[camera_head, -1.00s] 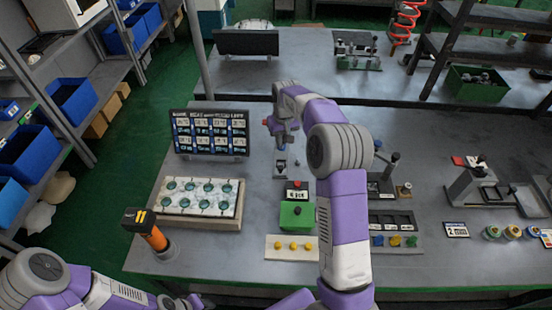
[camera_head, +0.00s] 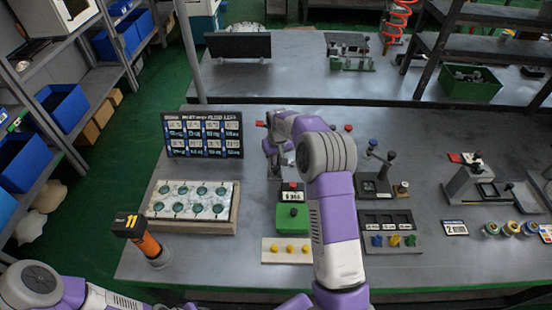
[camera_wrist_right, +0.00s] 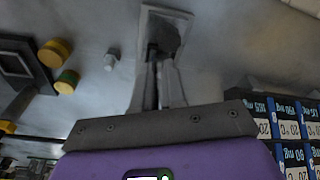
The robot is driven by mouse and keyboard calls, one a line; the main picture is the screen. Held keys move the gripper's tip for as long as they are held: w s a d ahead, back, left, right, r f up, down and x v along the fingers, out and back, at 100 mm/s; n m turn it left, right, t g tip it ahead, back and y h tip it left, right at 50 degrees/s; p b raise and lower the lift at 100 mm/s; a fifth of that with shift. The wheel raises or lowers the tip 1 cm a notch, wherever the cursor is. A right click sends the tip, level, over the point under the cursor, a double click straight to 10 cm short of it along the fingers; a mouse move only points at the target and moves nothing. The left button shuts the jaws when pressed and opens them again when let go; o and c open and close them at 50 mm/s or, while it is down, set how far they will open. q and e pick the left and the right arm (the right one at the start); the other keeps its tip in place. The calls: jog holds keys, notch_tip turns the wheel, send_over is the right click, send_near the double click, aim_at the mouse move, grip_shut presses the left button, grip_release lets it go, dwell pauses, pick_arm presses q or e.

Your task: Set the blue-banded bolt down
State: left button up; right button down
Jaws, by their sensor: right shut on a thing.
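A labelled black board (camera_head: 203,135) stands left of the gripper, with a white plate of green round recesses (camera_head: 193,200) below it. A green box (camera_head: 292,219) is just in front. A post fixture (camera_head: 374,182) stands to the right. An orange-black tool (camera_head: 147,243) stands front left.

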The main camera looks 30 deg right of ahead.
jog(key=shift+f, duration=0.2)
jog(key=c, duration=1.2)
grip_release()
notch_tip(320, 180, up, 12)
jog(key=s+p, duration=0.1)
jog(key=p, duration=0.1)
jog(key=shift+s+a+r, duration=0.15)
jog(key=shift+s+r, duration=0.05)
jog(key=shift+s, duration=0.2)
